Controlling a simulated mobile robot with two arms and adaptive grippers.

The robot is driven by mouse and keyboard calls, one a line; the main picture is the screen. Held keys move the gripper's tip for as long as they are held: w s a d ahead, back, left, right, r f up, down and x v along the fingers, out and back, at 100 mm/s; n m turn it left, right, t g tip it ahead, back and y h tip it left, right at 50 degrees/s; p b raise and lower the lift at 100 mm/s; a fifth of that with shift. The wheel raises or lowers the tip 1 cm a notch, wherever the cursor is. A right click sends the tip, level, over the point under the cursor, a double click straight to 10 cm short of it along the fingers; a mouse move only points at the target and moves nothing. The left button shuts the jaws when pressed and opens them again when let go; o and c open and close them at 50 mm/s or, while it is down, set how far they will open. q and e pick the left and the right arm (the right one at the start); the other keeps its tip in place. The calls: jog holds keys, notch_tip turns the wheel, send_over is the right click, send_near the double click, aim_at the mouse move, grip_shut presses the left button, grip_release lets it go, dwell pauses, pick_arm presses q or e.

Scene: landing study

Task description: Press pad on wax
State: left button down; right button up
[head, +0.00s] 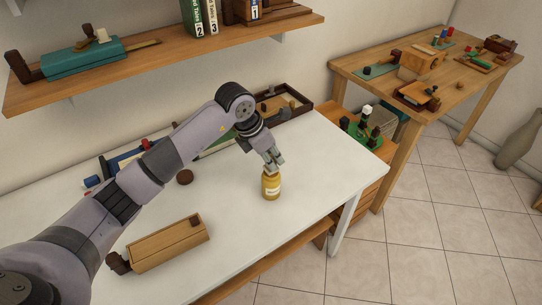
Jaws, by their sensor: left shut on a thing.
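My left gripper (274,165) reaches down over the white desk (235,240), its fingers shut at the top of a small yellow jar (271,188) with a pale label. The jar is upright; I cannot tell whether its base touches the desk. A dark brown round piece (184,177) lies flat on the desk, left of the jar and apart from it. It may be the wax, but I cannot tell. I cannot make out a pad for certain. My right gripper is not in view.
A long wooden box (165,247) lies at the desk's front left, with a dark knobbed piece (118,263) at its end. A dark-rimmed tray (305,105) stands at the back. A shelf (165,55) hangs above. The desk right of the jar is clear.

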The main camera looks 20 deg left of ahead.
aim_at(271, 156)
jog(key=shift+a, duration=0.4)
pick_arm(q)
jog(key=shift+f+b, duration=0.3)
jog(key=shift+f, duration=0.05)
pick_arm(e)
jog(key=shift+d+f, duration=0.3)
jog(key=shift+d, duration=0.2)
pick_arm(q)
jog(key=shift+f, duration=0.15)
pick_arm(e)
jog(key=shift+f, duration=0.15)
pick_arm(q)
jog(key=shift+s+f, duration=0.1)
jog(key=shift+f, duration=0.05)
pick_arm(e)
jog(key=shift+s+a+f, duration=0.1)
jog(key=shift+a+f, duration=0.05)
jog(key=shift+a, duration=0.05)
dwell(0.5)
pick_arm(q)
jog(key=shift+r+p, duration=0.3)
jog(key=shift+r, duration=0.55)
jog(key=shift+r+p, duration=1.5)
jog(key=shift+r, duration=1.25)
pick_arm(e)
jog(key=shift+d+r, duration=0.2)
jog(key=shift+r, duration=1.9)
